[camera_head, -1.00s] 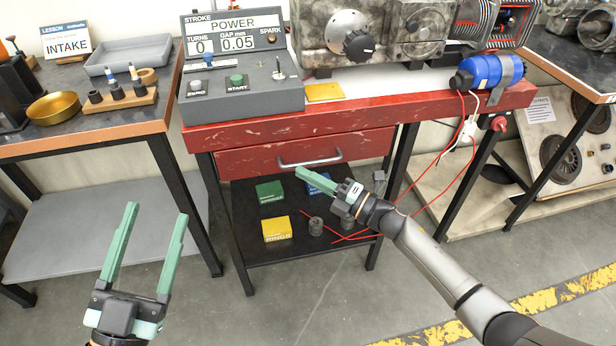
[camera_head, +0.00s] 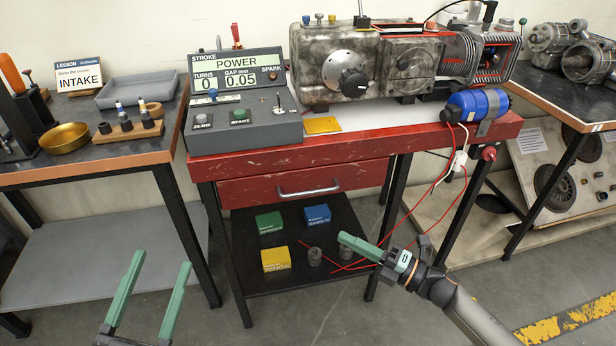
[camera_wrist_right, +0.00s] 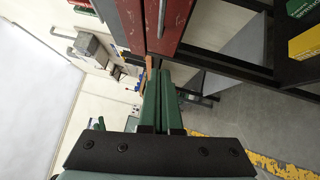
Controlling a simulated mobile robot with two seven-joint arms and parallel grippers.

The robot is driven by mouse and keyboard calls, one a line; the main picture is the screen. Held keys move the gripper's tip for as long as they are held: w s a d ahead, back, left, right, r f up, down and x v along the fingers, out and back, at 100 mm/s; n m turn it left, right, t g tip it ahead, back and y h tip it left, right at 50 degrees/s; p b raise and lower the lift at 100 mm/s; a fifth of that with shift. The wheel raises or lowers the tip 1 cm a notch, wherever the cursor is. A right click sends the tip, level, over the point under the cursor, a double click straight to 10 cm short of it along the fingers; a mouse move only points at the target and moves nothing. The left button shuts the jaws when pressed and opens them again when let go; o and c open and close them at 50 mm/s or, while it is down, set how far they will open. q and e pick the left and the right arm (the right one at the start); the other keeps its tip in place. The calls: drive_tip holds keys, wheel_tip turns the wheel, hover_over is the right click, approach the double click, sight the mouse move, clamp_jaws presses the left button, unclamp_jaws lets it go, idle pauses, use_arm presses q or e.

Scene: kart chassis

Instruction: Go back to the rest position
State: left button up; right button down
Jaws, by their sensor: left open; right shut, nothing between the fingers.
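My left gripper (camera_head: 160,285) is at the lower left of the head view. Its two green fingers are spread wide with nothing between them, over the floor in front of the left table. My right gripper (camera_head: 343,238) is in front of the red workbench's lower shelf, below the drawer handle. Its green fingers are together and empty. In the right wrist view its shut fingers (camera_wrist_right: 160,80) point toward the red drawer front, apart from it.
The red workbench (camera_head: 350,155) has a closed drawer (camera_head: 250,190) and a lower shelf (camera_head: 240,262) with green, blue and yellow boxes. A control box (camera_head: 240,125) and a grey engine (camera_head: 340,65) stand on top. A left table (camera_head: 90,165) stands beside it. The front floor is clear.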

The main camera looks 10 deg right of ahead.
drive_tip(key=s+a+r+m+t+h, duration=0.2)
drive_tip(key=s+r+m+t+h, duration=0.2)
drive_tip(key=s+r+m, duration=0.55)
drive_tip(key=s+a+r+m+t+h, duration=0.3)
drive_tip(key=r+m, duration=0.4)
drive_tip(key=m, duration=0.6)
use_arm(q)
drive_tip(key=s+a+f+n+g+y+p, duration=0.3)
drive_tip(key=s+f+n+g+y+p, duration=0.2)
drive_tip(key=p, duration=1.9)
drive_tip(key=s+f+g, duration=0.3)
drive_tip(key=f+g, duration=0.3)
drive_tip(key=shift+s, duration=0.15)
use_arm(e)
drive_tip(key=s+d+f+m+g+h, duration=0.3)
drive_tip(key=s+f+m+g+h, duration=0.1)
drive_tip(key=s+f+g, duration=0.5)
wheel_tip(320, 180, down, 2)
drive_tip(key=shift+d+f+m+g+h, duration=0.1)
drive_tip(key=shift+d+m+g+h, duration=0.25)
drive_tip(key=shift+g+h, duration=0.35)
use_arm(q)
drive_tip(key=shift+f, duration=0.1)
use_arm(e)
drive_tip(key=shift+s, duration=0.1)
